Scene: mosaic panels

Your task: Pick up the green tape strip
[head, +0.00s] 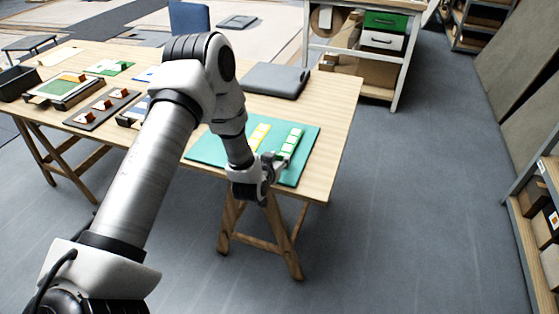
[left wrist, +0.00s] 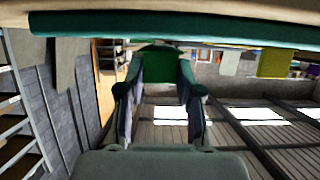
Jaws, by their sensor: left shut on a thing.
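The green tape strip (head: 291,140), a row of pale-edged green squares, is at the right of the teal mat (head: 310,160) in the head view. My left gripper (head: 276,164) is at the strip's near end, by the mat's front edge. In the left wrist view its two fingers (left wrist: 161,58) close on a dark green piece between them, which I take as the strip's end. Whether the strip is clear of the mat I cannot tell. A yellow tape strip (head: 258,136) lies to its left, partly behind my arm. My right gripper is not in view.
The wooden table (head: 343,105) carries a dark grey folded case (head: 275,79) behind the mat. Trays and small panels with orange-brown blocks (head: 101,107) stand at the left. Floor to the right of the table is clear, with shelves beyond.

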